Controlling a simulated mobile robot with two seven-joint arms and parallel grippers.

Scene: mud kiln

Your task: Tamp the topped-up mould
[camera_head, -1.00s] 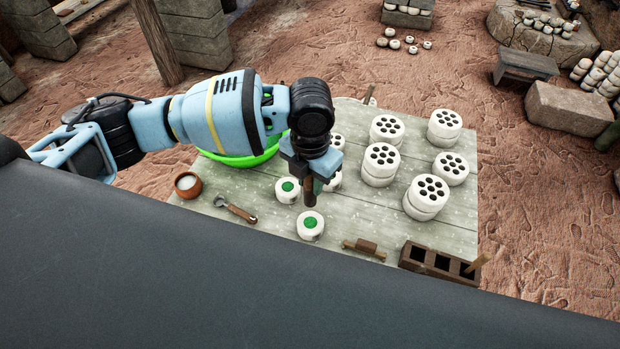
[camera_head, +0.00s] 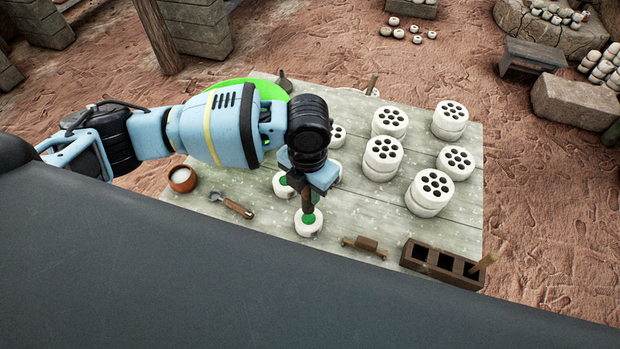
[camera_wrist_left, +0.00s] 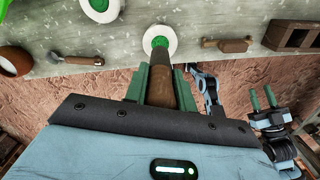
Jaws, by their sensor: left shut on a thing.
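My left gripper (camera_head: 308,188) is shut on a brown wooden tamper (camera_head: 307,204), held roughly upright. The tamper also shows in the left wrist view (camera_wrist_left: 160,62) between the green fingers. Its lower end is over the front white round mould (camera_head: 309,230), which has green fill in its middle. That mould also shows in the left wrist view (camera_wrist_left: 171,36). I cannot tell whether tamper and fill touch. A second white mould with green (camera_head: 281,186) stands just behind, partly hidden by the gripper. My right gripper (camera_wrist_left: 262,99) is empty, fingers apart, away from the table.
Several white pieces with dark holes (camera_head: 383,158) stand on the right of the table (camera_head: 350,205). A small brown wooden tool (camera_head: 366,246) and a brown brick mould (camera_head: 440,263) lie front right. A trowel-like tool (camera_head: 235,207), a bowl (camera_head: 182,179) and a green basin (camera_head: 262,88) are left.

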